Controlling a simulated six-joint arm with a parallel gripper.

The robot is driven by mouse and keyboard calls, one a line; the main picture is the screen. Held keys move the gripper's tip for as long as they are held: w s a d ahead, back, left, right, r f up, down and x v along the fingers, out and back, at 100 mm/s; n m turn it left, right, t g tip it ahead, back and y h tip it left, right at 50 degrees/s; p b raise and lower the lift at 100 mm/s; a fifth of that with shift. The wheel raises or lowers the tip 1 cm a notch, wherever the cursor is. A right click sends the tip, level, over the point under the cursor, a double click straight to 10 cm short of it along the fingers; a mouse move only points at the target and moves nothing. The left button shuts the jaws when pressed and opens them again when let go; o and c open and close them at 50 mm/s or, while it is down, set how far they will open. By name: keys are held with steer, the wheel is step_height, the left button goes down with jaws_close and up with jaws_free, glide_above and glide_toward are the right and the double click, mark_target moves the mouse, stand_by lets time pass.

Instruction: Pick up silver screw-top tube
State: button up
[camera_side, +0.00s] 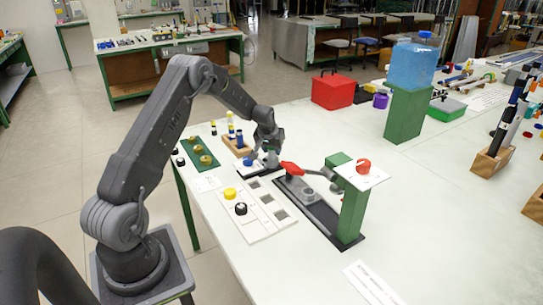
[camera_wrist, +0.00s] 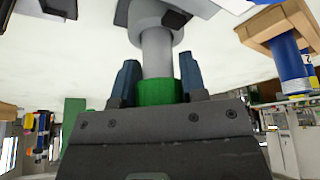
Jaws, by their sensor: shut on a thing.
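My gripper (camera_side: 268,150) is low over the table's left part, between a small wooden block and a red-handled fixture. In the wrist view my gripper (camera_wrist: 160,82) is shut on a silver-grey tube (camera_wrist: 157,52) with a green end part (camera_wrist: 160,92) close to the palm. The tube's far end meets a round grey holder (camera_wrist: 155,18); I cannot tell whether it sits in it or is just clear. In the side view the tube (camera_side: 272,159) is small and partly hidden by my fingers.
A wooden block (camera_side: 232,145) with blue tubes stands behind my gripper. The red-handled fixture (camera_side: 313,208) and its green post (camera_side: 352,212) are in front to the right. A white tray (camera_side: 262,229) with yellow and black caps lies in front. The table's right middle is clear.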

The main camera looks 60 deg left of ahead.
steer(key=shift+r, duration=0.1)
steer(key=shift+c, duration=0.4)
steer(key=shift+r, duration=0.6)
step_height(320, 180, up, 2)
steer(key=shift+r, duration=0.25)
steer(key=s+a+r, duration=0.5)
steer(key=s+r, duration=0.2)
steer(key=s, duration=0.3)
steer(key=s+d, duration=0.6)
steer(key=s, duration=0.5)
steer(key=shift+w+d+f, duration=1.1)
steer(key=shift+w+f, duration=0.55)
steer(key=shift+f, duration=0.2)
steer(key=shift+w+d+f, duration=1.05)
steer(key=shift+w+f, duration=0.65)
steer(key=shift+f, duration=0.1)
steer(key=shift+w+d+f, duration=1.1)
steer(key=shift+w+f, duration=0.55)
steer(key=shift+f, duration=0.2)
